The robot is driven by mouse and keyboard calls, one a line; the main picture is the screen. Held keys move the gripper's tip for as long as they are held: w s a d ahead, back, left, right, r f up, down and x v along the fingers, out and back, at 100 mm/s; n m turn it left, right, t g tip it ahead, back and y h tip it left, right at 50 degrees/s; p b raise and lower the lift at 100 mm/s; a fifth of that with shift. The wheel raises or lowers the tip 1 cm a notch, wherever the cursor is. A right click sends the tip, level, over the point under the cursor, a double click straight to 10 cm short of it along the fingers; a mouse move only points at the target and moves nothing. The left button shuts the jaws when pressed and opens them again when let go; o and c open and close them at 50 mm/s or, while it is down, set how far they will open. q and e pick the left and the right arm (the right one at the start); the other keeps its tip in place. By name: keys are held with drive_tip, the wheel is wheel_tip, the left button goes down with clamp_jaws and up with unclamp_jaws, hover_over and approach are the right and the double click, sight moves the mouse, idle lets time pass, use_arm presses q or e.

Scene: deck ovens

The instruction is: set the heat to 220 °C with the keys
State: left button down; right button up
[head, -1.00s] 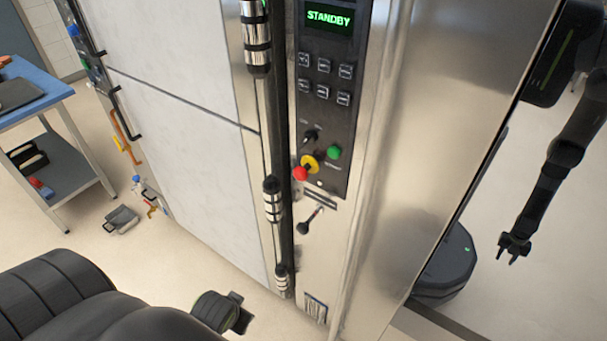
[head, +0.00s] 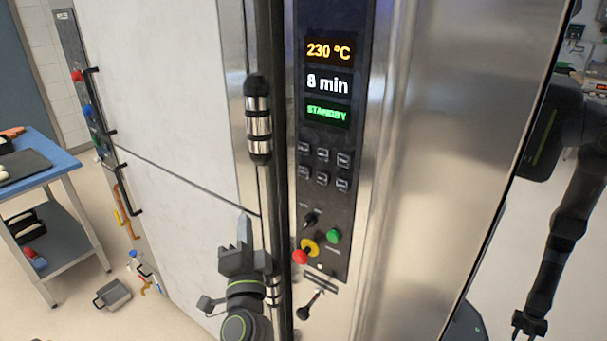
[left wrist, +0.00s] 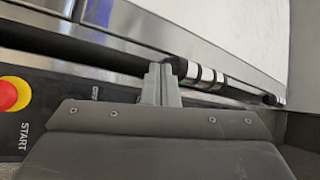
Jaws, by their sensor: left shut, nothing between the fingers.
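The control panel (head: 318,212) stands upright on the steel front. Its heat display (head: 329,51) reads 230 °C in orange. The time display (head: 327,83) reads 8 min and the green line (head: 327,113) reads STANDBY. Two rows of small dark keys (head: 322,168) sit below; their labels are too small to read. My left gripper (head: 244,222) is shut and empty, left of and lower than the keys, in front of the door's edge. In the left wrist view its fingers (left wrist: 160,82) are together near the dark bar, apart from the keys, which are out of that view.
A red-and-yellow stop button (head: 304,252), a green button (head: 333,236) and a dark knob (head: 311,219) sit below the keys. A banded door handle (head: 258,120) stands out left of the panel. A dark arm (head: 556,235) hangs at the far right; whose it is is unclear.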

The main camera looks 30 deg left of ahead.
use_arm(q)
drive_tip(key=w+d+r+m+t+h, duration=0.1)
drive_tip(key=w+d+r+m+t, duration=0.1)
drive_tip(key=d+r+m+t, duration=0.1)
wheel_tip(320, 180, up, 2)
drive_tip(key=shift+w+d+r+m+t, duration=0.1)
drive_tip(key=shift+w+d+m+t, duration=0.3)
drive_tip(key=shift+m, duration=0.6)
drive_tip(key=shift+s, duration=0.15)
approach(305, 172)
drive_tip(key=w+a+r, duration=0.3)
drive_tip(key=a+r, duration=0.1)
drive_tip(key=shift+b, duration=0.45)
drive_tip(key=shift+w, duration=0.15)
idle(0.8)
drive_tip(key=shift+w+b, duration=0.3)
